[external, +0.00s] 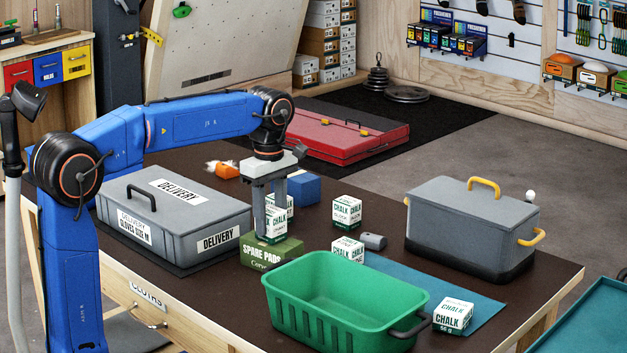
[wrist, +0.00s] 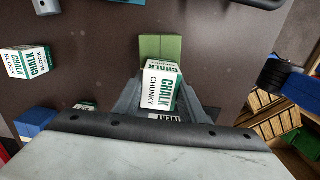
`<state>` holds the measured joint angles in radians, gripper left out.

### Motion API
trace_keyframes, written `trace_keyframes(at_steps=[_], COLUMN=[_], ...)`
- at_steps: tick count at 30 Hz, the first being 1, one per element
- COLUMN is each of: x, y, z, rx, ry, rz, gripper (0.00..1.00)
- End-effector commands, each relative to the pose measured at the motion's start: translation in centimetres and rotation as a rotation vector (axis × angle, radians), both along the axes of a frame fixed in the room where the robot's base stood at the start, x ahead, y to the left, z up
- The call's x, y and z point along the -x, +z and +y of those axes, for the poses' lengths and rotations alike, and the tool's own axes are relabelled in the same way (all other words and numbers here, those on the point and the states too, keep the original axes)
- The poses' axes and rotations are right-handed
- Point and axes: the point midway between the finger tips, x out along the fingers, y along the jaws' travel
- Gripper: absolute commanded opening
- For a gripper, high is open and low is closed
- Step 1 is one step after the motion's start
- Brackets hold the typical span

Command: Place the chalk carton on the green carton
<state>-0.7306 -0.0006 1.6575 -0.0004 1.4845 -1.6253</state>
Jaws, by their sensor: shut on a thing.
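My gripper (external: 267,222) is shut on a white and green chalk carton (external: 276,226), fingers on its two sides. In the wrist view the held carton (wrist: 160,86) reads "CHALK CHUNKY" and looks slightly turned. The green carton (external: 270,253), marked "SPARE PADS", stands on the table directly below it. In the wrist view the green carton (wrist: 160,46) shows partly beyond the held carton, which hides the rest. The chalk carton's bottom is at or just above the green carton's top; I cannot tell whether they touch.
A grey delivery case (external: 175,216) stands left, a green bin (external: 345,300) in front, and a grey lidded box (external: 470,226) right. Other chalk cartons (external: 347,211) stand nearby, one on a teal mat (external: 480,294). A blue block (external: 297,188) and grey cylinder (external: 373,241) are close.

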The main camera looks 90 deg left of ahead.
Motion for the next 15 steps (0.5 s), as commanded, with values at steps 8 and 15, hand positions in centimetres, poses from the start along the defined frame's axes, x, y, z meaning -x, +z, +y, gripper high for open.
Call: trace_keyframes(at_steps=[8,15], x=[-0.01,-0.02], y=[-0.13,-0.18], z=[0.01,0.02], rx=[-0.001,-0.001], ry=[0.000,0.000], rz=[-0.001,-0.001], gripper=[0.13,0.56])
